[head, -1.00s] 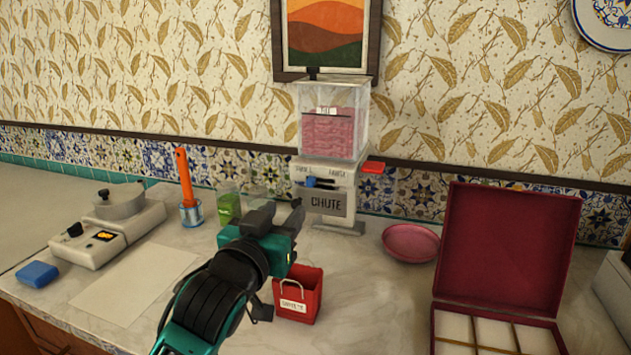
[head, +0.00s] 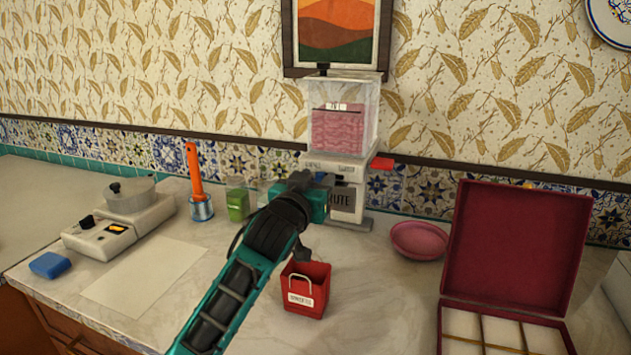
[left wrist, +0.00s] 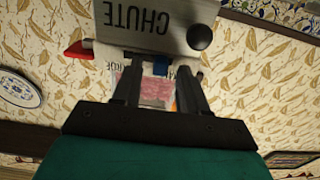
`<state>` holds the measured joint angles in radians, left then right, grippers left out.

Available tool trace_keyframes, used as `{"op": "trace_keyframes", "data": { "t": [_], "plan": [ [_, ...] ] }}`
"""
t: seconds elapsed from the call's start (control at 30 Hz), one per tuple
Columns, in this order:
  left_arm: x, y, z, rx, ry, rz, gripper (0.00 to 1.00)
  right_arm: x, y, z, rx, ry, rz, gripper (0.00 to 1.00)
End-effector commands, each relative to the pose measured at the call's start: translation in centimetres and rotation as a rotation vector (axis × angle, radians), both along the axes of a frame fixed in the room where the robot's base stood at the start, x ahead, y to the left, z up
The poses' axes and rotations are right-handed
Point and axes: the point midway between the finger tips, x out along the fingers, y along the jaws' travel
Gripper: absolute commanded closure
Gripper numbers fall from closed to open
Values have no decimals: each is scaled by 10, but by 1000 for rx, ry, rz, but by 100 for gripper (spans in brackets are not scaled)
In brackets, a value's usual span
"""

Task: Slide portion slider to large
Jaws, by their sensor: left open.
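The dispenser (head: 357,163) stands against the wall, with a clear hopper of pink contents above a white body marked CHUTE. Its blue slider knob (left wrist: 160,67) shows in the left wrist view, between the fingertips; the gripper hides it in the head view. My left gripper (head: 318,179) is open in front of the slider panel, its fingers (left wrist: 158,75) on either side of the knob. I cannot tell whether they touch it. The panel labels are partly covered. My right gripper is not in view.
A red bag (head: 306,292) stands below my left gripper. A pink bowl (head: 418,240) and an open maroon box (head: 515,244) are to the right. A green-filled jar (head: 237,203), an orange-handled tool in a cup (head: 201,209) and a scale (head: 102,238) are to the left.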

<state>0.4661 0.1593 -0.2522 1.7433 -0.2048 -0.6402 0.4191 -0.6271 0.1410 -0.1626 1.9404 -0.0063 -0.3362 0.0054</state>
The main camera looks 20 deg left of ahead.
Motion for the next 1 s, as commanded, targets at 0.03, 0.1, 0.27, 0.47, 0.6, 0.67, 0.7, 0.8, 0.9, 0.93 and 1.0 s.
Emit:
{"op": "trace_keyframes", "data": {
  "t": [0.03, 0.1, 0.27, 0.47, 0.6, 0.67, 0.7, 0.8, 0.9, 0.93, 1.0],
  "plan": [
    [0, 0, 0, 0, 0, 0, 57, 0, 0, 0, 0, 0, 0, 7],
    [0, 0, 0, 0, 0, 0, 57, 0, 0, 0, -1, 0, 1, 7],
    [0, 0, 0, 0, 0, 0, 65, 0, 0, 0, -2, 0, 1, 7],
    [0, 0, 0, 0, 0, 0, 84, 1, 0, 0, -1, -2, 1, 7],
    [0, 0, 0, 0, 0, 0, 98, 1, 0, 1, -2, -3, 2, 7],
    [0, 0, 0, 0, 0, 0, 100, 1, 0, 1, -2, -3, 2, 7],
    [0, 0, 0, 0, 0, 0, 100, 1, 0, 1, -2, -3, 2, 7],
    [0, 0, 0, 0, 0, 0, 100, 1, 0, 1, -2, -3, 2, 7],
    [0, 0, 0, 0, 0, 0, 100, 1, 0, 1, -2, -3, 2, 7],
    [0, 0, 0, 0, 0, 0, 100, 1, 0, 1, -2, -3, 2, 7],
    [0, 0, 0, 0, 0, 0, 100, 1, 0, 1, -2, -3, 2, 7]
  ]
}}
